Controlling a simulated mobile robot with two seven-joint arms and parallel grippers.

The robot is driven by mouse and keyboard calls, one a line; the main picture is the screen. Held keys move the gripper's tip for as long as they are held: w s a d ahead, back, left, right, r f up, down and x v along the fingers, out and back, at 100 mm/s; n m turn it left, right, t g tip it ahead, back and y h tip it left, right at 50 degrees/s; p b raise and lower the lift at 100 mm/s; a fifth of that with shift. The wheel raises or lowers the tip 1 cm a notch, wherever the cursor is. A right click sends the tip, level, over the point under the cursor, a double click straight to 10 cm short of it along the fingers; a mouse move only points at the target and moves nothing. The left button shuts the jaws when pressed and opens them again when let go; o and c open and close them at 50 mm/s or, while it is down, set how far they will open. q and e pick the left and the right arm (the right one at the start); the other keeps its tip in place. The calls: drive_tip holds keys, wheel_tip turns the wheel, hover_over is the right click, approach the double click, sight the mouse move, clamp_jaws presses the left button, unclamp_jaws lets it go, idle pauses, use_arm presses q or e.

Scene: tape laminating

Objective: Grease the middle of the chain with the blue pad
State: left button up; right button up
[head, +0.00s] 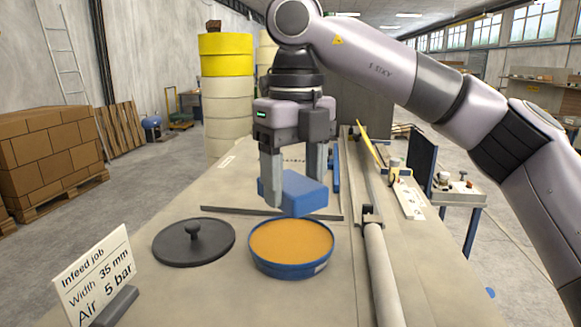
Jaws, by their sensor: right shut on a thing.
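My right gripper (295,186) is shut on the blue pad (304,194). It holds the pad level above the far rim of a round blue tin (290,262) filled with orange-brown grease (291,241). The pad appears to be clear of the grease. The tin stands open on the table (190,290), with its dark lid (193,243) lying to its left. I cannot make out the chain clearly; a long rail (378,262) runs along the table to the right of the tin. My left gripper is out of view.
A sign (95,275) stands at the table's front left. A dark strip (230,211) lies behind the lid. A stack of yellow and cream rolls (227,100) rises beyond the table. My right arm spans the upper right.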

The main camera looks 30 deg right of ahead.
sight(295, 242)
drive_tip(key=shift+f+b, duration=0.55)
drive_tip(key=shift+f, duration=2.1)
drive_tip(key=shift+f+b, duration=0.45)
drive_tip(key=shift+f, duration=0.15)
wheel_tip(295, 242, up, 2)
drive_tip(key=shift+r+p, duration=0.25)
drive_tip(key=shift+p, duration=0.8)
drive_tip(key=shift+r, duration=2.3)
